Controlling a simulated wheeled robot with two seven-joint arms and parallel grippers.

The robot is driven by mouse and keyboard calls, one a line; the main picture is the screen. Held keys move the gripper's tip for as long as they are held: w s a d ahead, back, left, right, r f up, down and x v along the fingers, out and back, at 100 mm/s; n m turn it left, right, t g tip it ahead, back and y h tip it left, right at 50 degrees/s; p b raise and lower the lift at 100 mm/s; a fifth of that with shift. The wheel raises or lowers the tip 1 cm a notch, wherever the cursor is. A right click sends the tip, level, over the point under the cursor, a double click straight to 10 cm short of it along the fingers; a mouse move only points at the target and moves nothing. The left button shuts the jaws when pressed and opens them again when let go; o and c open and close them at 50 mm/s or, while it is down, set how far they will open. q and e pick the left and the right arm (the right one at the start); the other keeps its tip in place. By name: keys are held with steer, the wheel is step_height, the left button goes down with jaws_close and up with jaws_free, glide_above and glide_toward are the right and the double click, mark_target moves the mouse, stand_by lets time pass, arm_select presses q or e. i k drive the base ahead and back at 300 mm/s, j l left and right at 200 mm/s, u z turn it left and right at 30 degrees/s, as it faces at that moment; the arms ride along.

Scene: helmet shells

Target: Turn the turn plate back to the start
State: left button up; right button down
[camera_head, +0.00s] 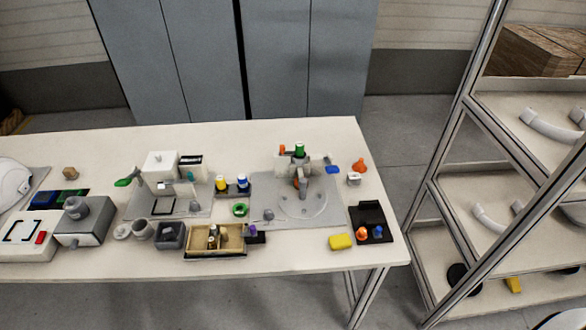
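A flat grey round plate (308,208), which looks like the turn plate, lies on a grey mat (262,219) at the right part of the table. Small dark marks show on its face, but its turn angle is too small to read. A grey fixture (311,169) with green and orange parts stands at its back edge and hides part of it. A small grey knob-like piece (268,214) is at its left. Neither of my grippers is in view, and no arm reaches over the table.
A wooden tray (190,254), a yellow block (340,241) and a black holder (371,221) are near the table's front edge. A white helmet shell (12,180) is at the far left. A shelf rack (464,185) stands right of the table, across a floor gap.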

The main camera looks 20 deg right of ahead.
mark_target(306, 203)
steer(key=i+z, duration=0.2)
steer(key=z, duration=0.2)
steer(key=i+j+z, duration=0.2)
steer(key=z, duration=0.25)
